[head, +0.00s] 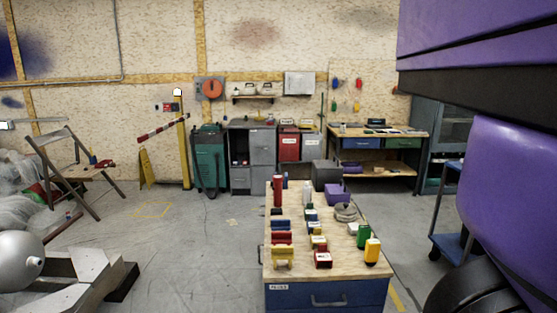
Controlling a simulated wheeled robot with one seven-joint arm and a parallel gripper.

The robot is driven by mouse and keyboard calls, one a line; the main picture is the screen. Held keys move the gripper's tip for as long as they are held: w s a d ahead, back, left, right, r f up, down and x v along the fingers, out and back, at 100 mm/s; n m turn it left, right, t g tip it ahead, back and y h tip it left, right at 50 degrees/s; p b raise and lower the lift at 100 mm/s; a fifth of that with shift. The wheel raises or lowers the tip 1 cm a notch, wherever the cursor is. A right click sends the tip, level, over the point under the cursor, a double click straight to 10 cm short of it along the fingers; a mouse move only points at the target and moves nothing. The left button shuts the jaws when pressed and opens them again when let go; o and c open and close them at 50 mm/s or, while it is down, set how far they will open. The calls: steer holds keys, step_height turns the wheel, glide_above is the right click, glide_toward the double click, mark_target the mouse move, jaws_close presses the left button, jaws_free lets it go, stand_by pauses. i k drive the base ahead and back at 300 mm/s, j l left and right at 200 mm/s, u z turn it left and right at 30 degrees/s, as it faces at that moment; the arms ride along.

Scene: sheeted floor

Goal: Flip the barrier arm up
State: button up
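The barrier arm (162,128) is a red-and-white striped bar on the far left side of the room. Its right end meets a tall yellow post (183,150) with a pale cap. The bar reaches out to the left from the post, closer to level than upright, with its left end lower in the picture. A yellow stand (147,168) is on the floor below the left end; I cannot tell whether they touch. My gripper is not in view.
A wooden-topped blue workbench (325,292) with several small coloured items stands in front. A folding chair (70,170) and plastic-wrapped items are at left, a green cabinet (209,160) right of the post. Large purple machinery (510,180) blocks the right. Open floor (200,230) lies left of the workbench.

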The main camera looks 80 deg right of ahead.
mark_target(147, 136)
steer(key=z, duration=2)
steer(key=i+j+u, duration=0.6)
steer(key=u, duration=0.2)
steer(key=i+j+u, duration=0.2)
steer(key=i+u, duration=0.65)
steer(key=i+j+z, duration=0.1)
steer(key=i, duration=0.45)
steer(key=i+j+z, duration=0.15)
steer(key=i, duration=0.45)
steer(key=i+l+z, duration=0.2)
steer(key=i+z, duration=0.2)
steer(key=i+l+z, duration=0.1)
steer(key=i+z, duration=0.75)
steer(key=i+j+z, duration=0.15)
steer(key=i+z, duration=0.25)
steer(key=i+l, duration=0.15)
steer(key=i, duration=0.7)
steer(key=i+l, duration=0.15)
steer(key=i, duration=0.7)
